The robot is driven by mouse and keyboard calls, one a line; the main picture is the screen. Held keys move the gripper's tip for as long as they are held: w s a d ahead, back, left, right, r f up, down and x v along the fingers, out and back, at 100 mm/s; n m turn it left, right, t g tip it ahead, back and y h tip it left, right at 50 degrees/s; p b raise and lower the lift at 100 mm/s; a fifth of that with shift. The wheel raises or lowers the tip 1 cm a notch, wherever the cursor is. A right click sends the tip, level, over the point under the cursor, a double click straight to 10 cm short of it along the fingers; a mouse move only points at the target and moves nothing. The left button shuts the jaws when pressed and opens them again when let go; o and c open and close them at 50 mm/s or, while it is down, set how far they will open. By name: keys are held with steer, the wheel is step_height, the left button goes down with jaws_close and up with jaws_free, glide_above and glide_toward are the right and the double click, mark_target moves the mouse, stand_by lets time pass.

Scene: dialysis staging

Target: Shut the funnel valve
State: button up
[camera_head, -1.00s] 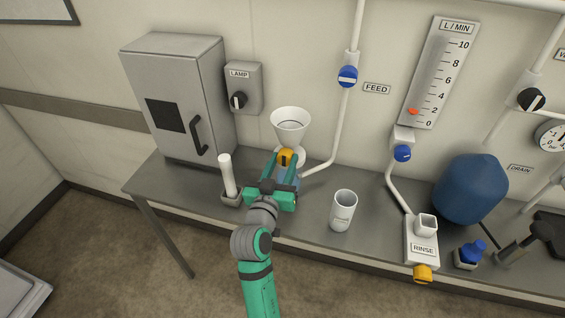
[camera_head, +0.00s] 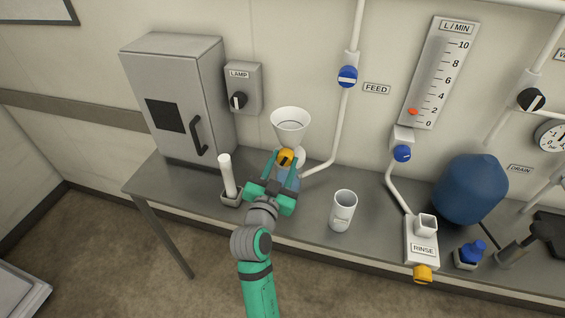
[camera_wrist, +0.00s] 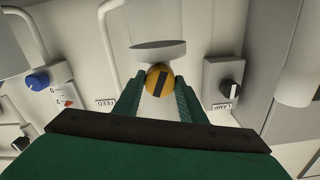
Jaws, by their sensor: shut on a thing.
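The white funnel (camera_head: 290,122) stands at the back of the bench, below and right of the lamp switch. Its valve knob (camera_head: 286,157) is round and orange-yellow with a dark bar, on the funnel's front. My gripper (camera_head: 285,160) reaches it from the front and is shut on the knob. In the wrist view the knob (camera_wrist: 159,82) sits between the two green fingers (camera_wrist: 158,88), and its dark bar is tilted off upright. The funnel's lower part is partly hidden behind my gripper.
A white cylinder on a stand (camera_head: 228,176) is close left of my gripper. A white cup (camera_head: 342,211) stands to the right on the bench. The grey cabinet (camera_head: 176,95) is at the left, and the feed pipe with its blue valve (camera_head: 347,77) rises behind.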

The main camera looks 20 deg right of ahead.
steer(key=shift+m, duration=0.6)
steer(key=o, duration=1.1)
steer(key=shift+c, duration=0.2)
steer(key=v, duration=1)
steer(key=shift+s+a, duration=0.3)
